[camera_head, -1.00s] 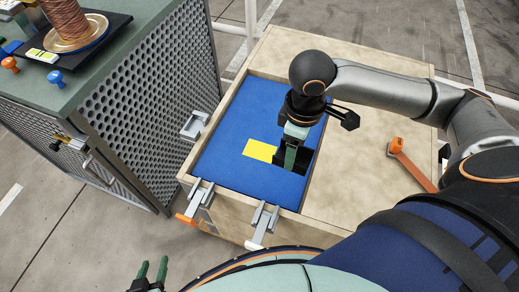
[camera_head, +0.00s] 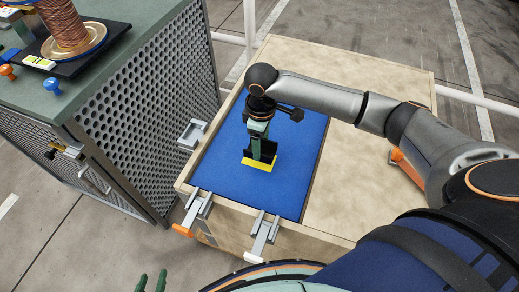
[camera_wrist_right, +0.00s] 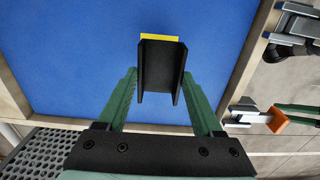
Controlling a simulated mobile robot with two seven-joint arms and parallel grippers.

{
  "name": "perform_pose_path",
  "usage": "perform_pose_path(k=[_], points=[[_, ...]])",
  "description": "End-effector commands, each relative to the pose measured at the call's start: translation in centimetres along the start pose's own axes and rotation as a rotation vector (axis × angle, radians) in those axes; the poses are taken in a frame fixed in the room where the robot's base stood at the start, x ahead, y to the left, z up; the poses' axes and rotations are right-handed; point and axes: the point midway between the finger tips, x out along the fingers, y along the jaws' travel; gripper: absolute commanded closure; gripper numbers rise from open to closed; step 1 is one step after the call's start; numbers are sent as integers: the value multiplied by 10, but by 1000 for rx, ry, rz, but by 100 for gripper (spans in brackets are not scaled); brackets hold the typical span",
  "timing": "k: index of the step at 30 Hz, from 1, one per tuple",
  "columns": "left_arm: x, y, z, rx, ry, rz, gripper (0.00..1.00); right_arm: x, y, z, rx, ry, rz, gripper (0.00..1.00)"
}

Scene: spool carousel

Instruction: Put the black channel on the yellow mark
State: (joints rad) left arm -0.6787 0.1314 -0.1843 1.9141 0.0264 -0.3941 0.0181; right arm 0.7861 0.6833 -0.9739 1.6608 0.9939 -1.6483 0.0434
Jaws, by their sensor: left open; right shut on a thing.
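The black channel (camera_head: 268,148) is a dark U-shaped piece gripped by my right gripper (camera_head: 259,138) over the blue mat. In the right wrist view the channel (camera_wrist_right: 160,66) sits between the green fingers of that gripper (camera_wrist_right: 157,84). The yellow mark (camera_head: 258,169) is partly covered by the channel in the head view. In the wrist view only a thin yellow strip (camera_wrist_right: 159,37) shows past the channel's far end. I cannot tell whether the channel touches the mat. My left gripper (camera_head: 152,281) is open and empty at the bottom left edge, partly cut off.
The blue mat (camera_head: 285,190) lies recessed in a wooden bench (camera_head: 350,200). Grey clamps (camera_head: 197,205) sit along its front and left edges. A perforated cabinet (camera_head: 150,100) with a copper spool (camera_head: 62,28) on top stands at left. The front of the mat is clear.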

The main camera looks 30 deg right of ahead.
Motion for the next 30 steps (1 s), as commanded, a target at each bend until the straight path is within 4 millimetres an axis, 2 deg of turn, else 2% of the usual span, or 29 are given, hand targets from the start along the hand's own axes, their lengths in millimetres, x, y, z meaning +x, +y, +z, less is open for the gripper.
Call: perform_pose_path(k=[5,12,23,24,30], points=[[1,0,1,0,0,0,50,7,3,-5,0,0,0,88],[3,0,4,0,0,0,50,39,4,-6,-1,-2,1,88],[2,0,3,0,0,0,50,42,4,-6,0,-1,0,88],[2,0,3,0,0,0,50,42,4,-6,0,-1,1,30],[2,0,3,0,0,0,50,42,4,-6,-1,0,1,8]])
